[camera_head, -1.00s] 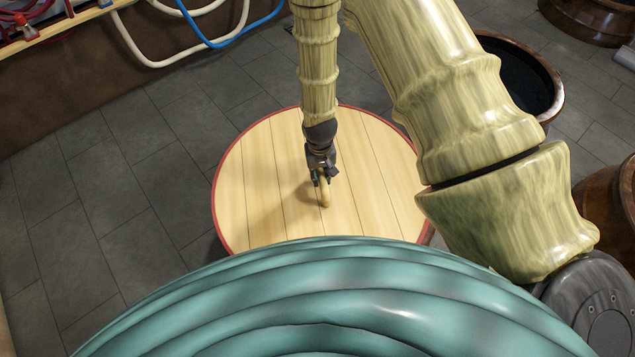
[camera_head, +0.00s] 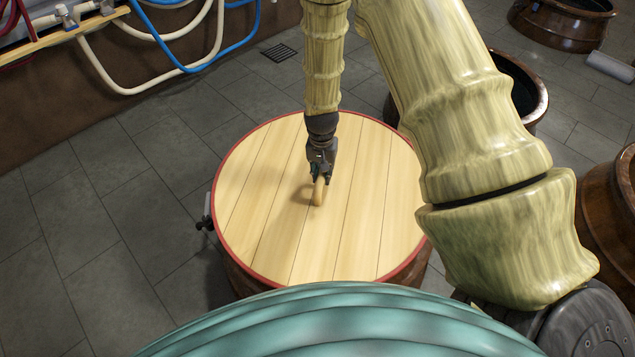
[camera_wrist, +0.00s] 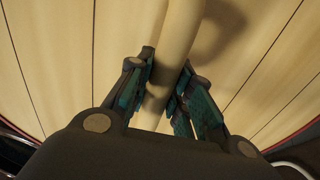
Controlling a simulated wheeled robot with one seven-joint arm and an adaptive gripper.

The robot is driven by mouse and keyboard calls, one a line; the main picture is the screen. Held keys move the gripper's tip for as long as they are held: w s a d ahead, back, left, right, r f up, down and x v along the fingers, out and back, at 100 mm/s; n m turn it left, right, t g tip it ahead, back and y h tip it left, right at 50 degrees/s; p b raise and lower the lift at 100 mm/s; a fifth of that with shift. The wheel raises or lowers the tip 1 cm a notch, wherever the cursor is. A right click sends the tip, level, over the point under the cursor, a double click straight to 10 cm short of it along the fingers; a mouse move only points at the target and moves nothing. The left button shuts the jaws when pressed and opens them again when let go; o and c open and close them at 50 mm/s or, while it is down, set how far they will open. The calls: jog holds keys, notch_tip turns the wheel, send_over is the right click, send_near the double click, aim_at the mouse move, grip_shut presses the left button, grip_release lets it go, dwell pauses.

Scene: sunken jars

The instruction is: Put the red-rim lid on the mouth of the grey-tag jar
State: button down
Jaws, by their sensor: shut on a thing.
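The red-rim lid (camera_head: 265,220) is a large round disc of pale planks with a red edge. My gripper (camera_head: 319,180) is shut on its upright wooden handle (camera_head: 318,194) near the lid's middle. In the wrist view, both dark teal-padded fingers (camera_wrist: 160,92) press on the handle (camera_wrist: 178,35). A brown glazed jar (camera_head: 243,284) shows under the lid's near edge, with a small grey and black fitting (camera_head: 206,213) at its left side. The lid hides its mouth. I cannot tell whether lid and jar touch, or read a grey tag.
Brown jars stand at right: an open one (camera_head: 538,108) behind my arm, one at the right edge (camera_head: 612,212), and one at the far right (camera_head: 560,28). A grey-white cylinder (camera_head: 610,68) lies nearby. Hoses (camera_head: 150,85) hang at upper left. Tiled floor at left is clear.

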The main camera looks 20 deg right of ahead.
aim_at(327, 187)
jog(key=shift+w+d+f+m+b, duration=0.5)
jog(key=shift+d+b, duration=0.25)
jog(key=shift+b, duration=0.35)
jog(key=shift+w+d+f+m+b, duration=0.45)
jog(key=shift+d+m+b, duration=0.2)
jog(key=shift+b, duration=0.4)
jog(key=shift+f, duration=0.15)
jog(key=shift+f+b, duration=3.55)
jog(key=shift+f, duration=1)
jog(key=shift+s+f+p, duration=0.1)
jog(key=shift+f+p, duration=0.15)
jog(key=shift+p, duration=0.1)
jog(key=c, duration=1.2)
grip_release()
jog(key=shift+f, duration=0.1)
